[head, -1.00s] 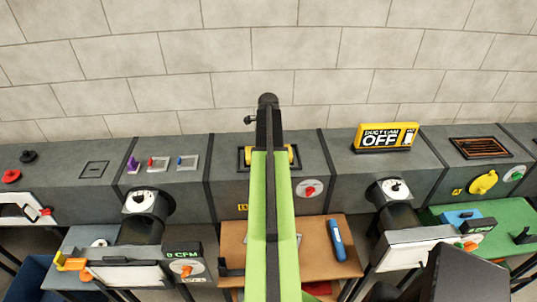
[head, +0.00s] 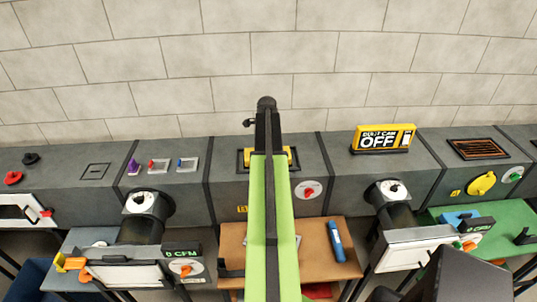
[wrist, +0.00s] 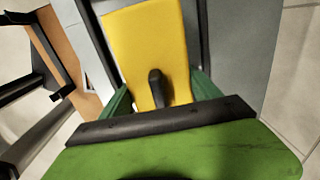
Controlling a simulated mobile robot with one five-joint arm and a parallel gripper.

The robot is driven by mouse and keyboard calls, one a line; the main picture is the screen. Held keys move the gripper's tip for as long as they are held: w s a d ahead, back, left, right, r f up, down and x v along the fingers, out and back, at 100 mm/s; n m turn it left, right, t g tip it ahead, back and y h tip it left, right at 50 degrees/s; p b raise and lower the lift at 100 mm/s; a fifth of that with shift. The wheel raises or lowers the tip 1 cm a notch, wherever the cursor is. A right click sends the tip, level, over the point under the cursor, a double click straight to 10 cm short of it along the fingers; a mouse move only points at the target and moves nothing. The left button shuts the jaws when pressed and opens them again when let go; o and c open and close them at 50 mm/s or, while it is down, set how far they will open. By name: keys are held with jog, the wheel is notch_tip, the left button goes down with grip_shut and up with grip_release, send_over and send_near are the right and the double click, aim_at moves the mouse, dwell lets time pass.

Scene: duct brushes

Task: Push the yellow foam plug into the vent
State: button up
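The yellow foam plug (head: 292,155) shows on both sides of my arm in the head view, within a dark frame on top of the grey duct. My arm hides its middle. In the wrist view the yellow plug (wrist: 140,40) fills the upper middle, with a black peg-like handle (wrist: 157,88) standing from it. My gripper (wrist: 162,98) has green fingers apart, one on each side of the yellow face, with the handle between them. I see no finger touching the handle. How deep the plug sits in the vent (head: 240,160) cannot be told.
A yellow sign reading OFF (head: 383,139) stands on the duct to the right. An orange-brown bench (head: 232,245) with a blue tool (head: 337,241) lies in front. A red knob (head: 309,194) is on the duct front. A block wall (head: 400,60) rises behind.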

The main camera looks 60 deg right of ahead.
jog(key=shift+s+a+f+y+p, duration=0.3)
jog(key=shift+s+a+f+p, duration=0.15)
jog(key=shift+a+p, duration=0.15)
jog(key=r+p, duration=0.2)
jog(key=p, duration=0.1)
jog(key=d+r+p, duration=0.1)
jog(key=shift+w+r+p, duration=0.3)
jog(key=shift+r+p, duration=0.05)
jog(key=shift+p, duration=0.05)
notch_tip(320, 180, up, 15)
jog(key=p, duration=1.4)
jog(key=shift+s+a+f, duration=0.15)
jog(key=shift+a, duration=0.25)
jog(key=shift+f, duration=0.1)
